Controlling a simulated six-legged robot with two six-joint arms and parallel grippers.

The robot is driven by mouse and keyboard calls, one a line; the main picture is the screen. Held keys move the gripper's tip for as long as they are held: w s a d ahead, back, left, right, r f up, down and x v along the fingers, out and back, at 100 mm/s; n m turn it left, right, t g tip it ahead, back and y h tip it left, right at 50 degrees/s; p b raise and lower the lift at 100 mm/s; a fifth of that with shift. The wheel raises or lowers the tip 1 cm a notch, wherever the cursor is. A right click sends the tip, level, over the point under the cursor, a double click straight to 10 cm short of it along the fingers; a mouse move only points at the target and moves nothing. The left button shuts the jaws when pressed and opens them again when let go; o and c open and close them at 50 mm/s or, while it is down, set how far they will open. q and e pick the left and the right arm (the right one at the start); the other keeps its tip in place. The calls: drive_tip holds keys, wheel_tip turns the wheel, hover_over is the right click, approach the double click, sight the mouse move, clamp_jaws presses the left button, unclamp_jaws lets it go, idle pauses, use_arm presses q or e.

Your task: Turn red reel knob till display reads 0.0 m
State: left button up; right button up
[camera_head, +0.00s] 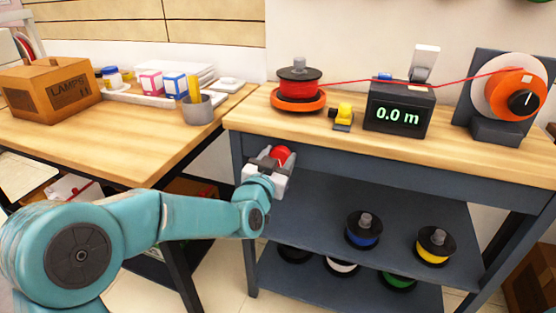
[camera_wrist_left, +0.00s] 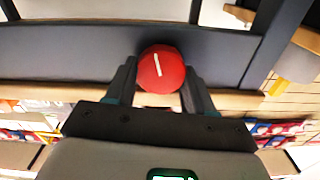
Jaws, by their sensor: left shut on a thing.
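The red knob (camera_head: 281,154) sits on the front face of the workbench, below the top's left part. In the left wrist view the red knob (camera_wrist_left: 161,69) shows a white pointer line, slightly tilted. My left gripper (camera_head: 270,163) is shut on the knob, with one finger on each side; its fingers also show in the left wrist view (camera_wrist_left: 160,88). The display (camera_head: 398,115) on the bench top reads 0.0 m in green. The red reel (camera_head: 299,83) stands on an orange base, and a red line runs from it to the right. My right gripper is out of view.
An orange and white wheel (camera_head: 513,94) with a black knob stands at the right. Spools, including a blue one (camera_head: 362,231) and a yellow one (camera_head: 433,246), stand on the shelf below.

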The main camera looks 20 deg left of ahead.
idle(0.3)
use_arm(q)
drive_tip(key=o, duration=1)
drive_tip(key=shift+o, duration=0.2)
drive_tip(key=shift+s, duration=0.15)
drive_tip(key=s+p, duration=0.1)
drive_tip(key=s, duration=1.5)
drive_tip(key=shift+a, duration=0.25)
